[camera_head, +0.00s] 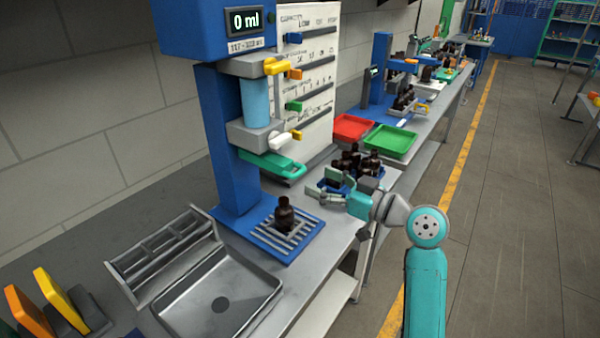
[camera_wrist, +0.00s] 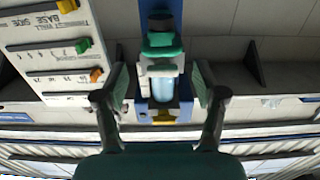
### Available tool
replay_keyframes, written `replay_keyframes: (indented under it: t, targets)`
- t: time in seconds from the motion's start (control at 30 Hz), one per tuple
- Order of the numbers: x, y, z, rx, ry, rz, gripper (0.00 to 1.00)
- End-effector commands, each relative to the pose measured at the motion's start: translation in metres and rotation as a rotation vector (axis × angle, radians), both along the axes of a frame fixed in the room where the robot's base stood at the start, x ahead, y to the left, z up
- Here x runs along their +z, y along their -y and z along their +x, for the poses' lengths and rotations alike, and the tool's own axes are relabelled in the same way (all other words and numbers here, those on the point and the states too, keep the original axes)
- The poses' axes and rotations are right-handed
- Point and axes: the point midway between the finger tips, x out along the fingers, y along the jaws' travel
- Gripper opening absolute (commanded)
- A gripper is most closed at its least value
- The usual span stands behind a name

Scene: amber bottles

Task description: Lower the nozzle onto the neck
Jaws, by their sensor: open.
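The blue dispenser stand (camera_head: 228,150) reads 0 ml and carries a light blue cylinder (camera_head: 256,103). A green handled part (camera_head: 272,164) hangs below it; I cannot make out the nozzle tip itself. A dark amber bottle (camera_head: 284,217) stands upright on the blue grate (camera_head: 258,240), below the green part with a gap between. My gripper (camera_head: 322,187) is open and empty, right of the dispenser and apart from it. The upside-down wrist view shows the green part (camera_wrist: 161,46) and cylinder (camera_wrist: 163,87) in the distance between my open fingers.
Several dark bottles (camera_head: 356,162) stand close behind my gripper. A red tray (camera_head: 352,127) and a green tray (camera_head: 391,141) lie farther back. A white board (camera_head: 312,90) with coloured sliders stands behind the dispenser.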

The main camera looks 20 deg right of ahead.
Motion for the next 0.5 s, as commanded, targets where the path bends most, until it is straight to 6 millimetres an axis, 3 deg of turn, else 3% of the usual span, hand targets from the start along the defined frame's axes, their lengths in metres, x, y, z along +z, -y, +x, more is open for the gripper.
replay_keyframes:
  t: [0.2, 0.5]
  targets:
    - [0.000, -0.023, 0.030, 0.002, -0.001, -0.001, 0.70]
    - [0.000, -0.037, 0.050, -0.001, -0.001, -0.001, 0.70]
